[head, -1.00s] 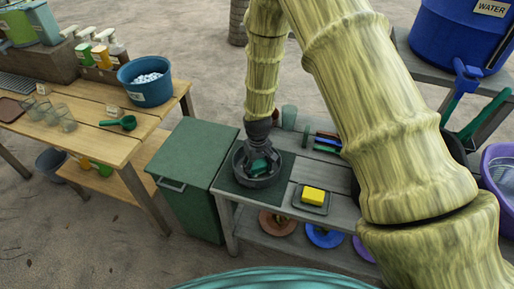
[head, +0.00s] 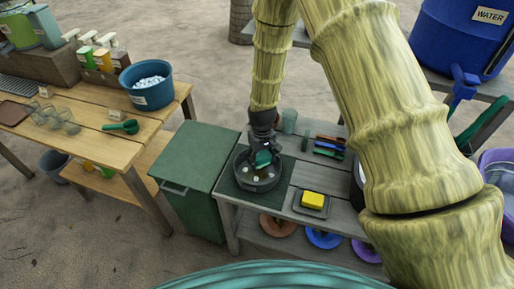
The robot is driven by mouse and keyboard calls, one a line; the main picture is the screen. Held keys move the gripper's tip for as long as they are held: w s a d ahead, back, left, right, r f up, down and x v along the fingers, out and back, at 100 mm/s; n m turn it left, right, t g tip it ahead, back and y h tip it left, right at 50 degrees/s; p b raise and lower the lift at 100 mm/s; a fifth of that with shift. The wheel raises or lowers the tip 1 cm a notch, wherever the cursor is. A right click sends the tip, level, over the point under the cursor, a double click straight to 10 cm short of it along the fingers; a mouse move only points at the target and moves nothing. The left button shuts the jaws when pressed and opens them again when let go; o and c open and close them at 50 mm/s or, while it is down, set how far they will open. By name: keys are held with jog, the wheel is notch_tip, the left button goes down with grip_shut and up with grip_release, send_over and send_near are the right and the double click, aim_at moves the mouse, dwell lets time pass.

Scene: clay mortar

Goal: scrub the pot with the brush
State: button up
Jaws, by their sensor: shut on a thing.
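The dark grey pot (head: 257,183) stands on a dark green mat (head: 226,184) at the left end of the grey bench. Light spots show on the pot's inside floor. My gripper (head: 262,153) points down over the back part of the pot. It is shut on a green brush (head: 263,160), whose head is in or just above the pot's opening. I cannot tell whether the brush touches the pot. The arm hides part of the pot's back side.
A yellow sponge (head: 313,200) lies on a small tray (head: 300,209) right of the mat. Several brushes (head: 328,149) lie at the bench's back. A green bin (head: 190,165) stands left. A wooden table (head: 97,141) holds a blue tub (head: 147,96).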

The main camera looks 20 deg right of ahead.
aim_at(262, 155)
jog(key=shift+r+p, duration=1)
jog(key=shift+r, duration=0.75)
jog(key=shift+d+f, duration=0.1)
